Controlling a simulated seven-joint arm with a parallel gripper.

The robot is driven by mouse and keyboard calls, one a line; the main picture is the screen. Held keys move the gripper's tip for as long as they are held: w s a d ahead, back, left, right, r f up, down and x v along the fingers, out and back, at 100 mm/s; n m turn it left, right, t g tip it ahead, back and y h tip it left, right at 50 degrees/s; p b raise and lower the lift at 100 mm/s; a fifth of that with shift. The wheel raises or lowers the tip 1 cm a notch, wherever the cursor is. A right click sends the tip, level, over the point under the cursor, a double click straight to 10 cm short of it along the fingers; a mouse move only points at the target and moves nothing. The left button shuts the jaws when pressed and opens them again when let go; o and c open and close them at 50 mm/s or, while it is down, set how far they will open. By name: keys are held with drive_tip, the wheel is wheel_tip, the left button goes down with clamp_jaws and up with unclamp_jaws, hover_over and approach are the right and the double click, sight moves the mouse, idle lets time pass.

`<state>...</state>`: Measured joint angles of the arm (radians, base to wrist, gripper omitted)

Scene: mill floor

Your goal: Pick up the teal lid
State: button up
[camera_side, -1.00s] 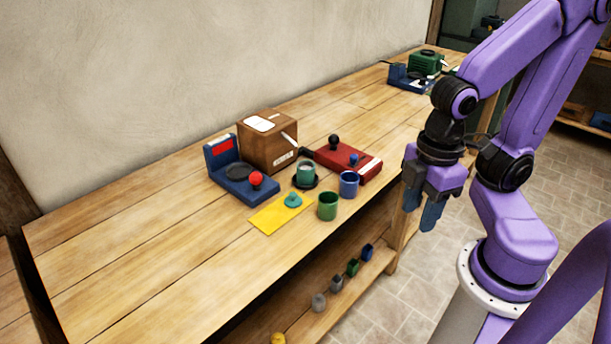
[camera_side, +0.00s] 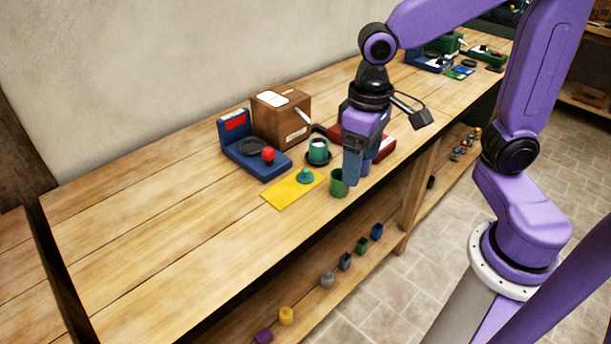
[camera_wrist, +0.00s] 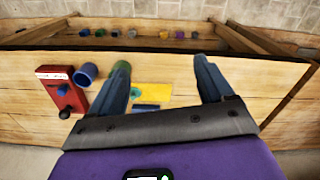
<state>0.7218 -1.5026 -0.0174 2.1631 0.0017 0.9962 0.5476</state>
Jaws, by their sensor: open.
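The teal lid (camera_side: 305,176) is small with a knob and lies on a yellow mat (camera_side: 283,196) on the bench. In the wrist view the lid (camera_wrist: 136,92) shows just inside my left finger, partly hidden by it. My gripper (camera_side: 356,182) is open and empty, fingers pointing down, to the right of the lid in the side view, close to the green cup (camera_side: 338,187). In the wrist view the yellow mat (camera_wrist: 180,93) lies between the fingers (camera_wrist: 163,72). The gripper's exact height above the bench is unclear.
A teal cup (camera_side: 318,149) on a dark saucer, a blue scale-like device (camera_side: 245,158) and a brown box (camera_side: 282,122) stand behind the lid. A red device (camera_side: 388,146) is partly behind my gripper; the blue cup (camera_wrist: 87,73) shows in the wrist view. The bench's left part is clear.

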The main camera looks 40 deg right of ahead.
drive_tip(key=w+d+m, duration=0.1)
drive_tip(key=w+m, duration=0.8)
drive_tip(key=w, duration=0.4)
drive_tip(key=m, duration=1)
approach(305, 169)
drive_tip(key=shift+g, duration=0.3)
drive_tip(key=f, duration=0.2)
drive_tip(key=w+f, duration=0.1)
drive_tip(key=f, duration=0.1)
drive_tip(key=shift+a+f, duration=0.1)
drive_tip(key=shift+f, duration=0.1)
drive_tip(key=shift+s+f, duration=0.25)
drive_tip(key=shift+f, duration=1.1)
drive_tip(key=shift+s+f, duration=0.25)
drive_tip(key=shift+f, duration=1.05)
drive_tip(key=c, duration=1.1)
